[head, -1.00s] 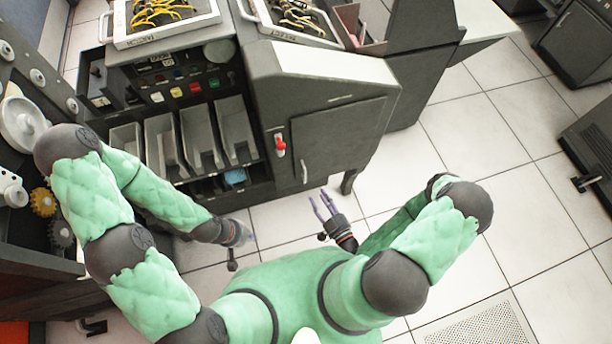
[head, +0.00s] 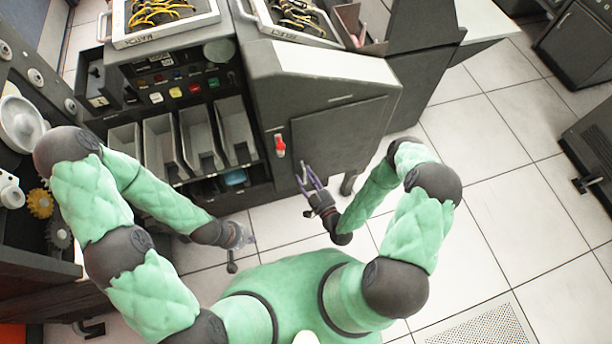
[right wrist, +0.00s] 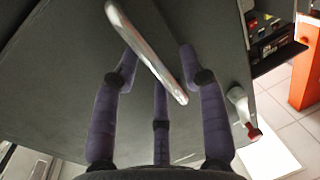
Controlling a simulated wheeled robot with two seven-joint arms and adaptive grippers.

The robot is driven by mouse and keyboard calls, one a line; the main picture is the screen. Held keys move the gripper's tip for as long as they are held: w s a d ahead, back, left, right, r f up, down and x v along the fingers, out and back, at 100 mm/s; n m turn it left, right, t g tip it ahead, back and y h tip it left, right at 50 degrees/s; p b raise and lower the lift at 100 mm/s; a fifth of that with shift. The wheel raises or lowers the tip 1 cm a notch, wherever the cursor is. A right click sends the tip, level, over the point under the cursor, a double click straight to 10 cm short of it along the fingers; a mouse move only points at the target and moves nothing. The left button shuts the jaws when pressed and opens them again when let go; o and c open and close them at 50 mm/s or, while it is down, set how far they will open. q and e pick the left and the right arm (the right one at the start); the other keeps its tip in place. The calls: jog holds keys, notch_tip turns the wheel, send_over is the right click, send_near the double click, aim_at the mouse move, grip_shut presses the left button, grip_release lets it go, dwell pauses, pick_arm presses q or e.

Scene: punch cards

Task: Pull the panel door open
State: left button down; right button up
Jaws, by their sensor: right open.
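The panel door (head: 345,130) is a dark grey panel on the cabinet's slanted front and looks shut. Its silver bar handle (right wrist: 150,55) runs diagonally across the right wrist view. My right gripper (head: 310,180) is at the handle near the door's lower left part. In the right wrist view its purple fingers (right wrist: 158,75) are open, with the bar between the outer fingers; I cannot tell whether they touch it. My left gripper (head: 240,238) hangs low before the cabinet, away from the door; its fingers are too unclear to judge.
A red-tipped lever (head: 280,147) sits left of the door and also shows in the right wrist view (right wrist: 243,112). Card bins (head: 200,145) stand further left. A wooden-edged console with gears (head: 40,203) is at far left.

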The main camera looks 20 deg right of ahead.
jog(key=shift+w+a, duration=0.1)
jog(key=shift+w, duration=0.2)
grip_shut()
jog(key=shift+s, duration=0.15)
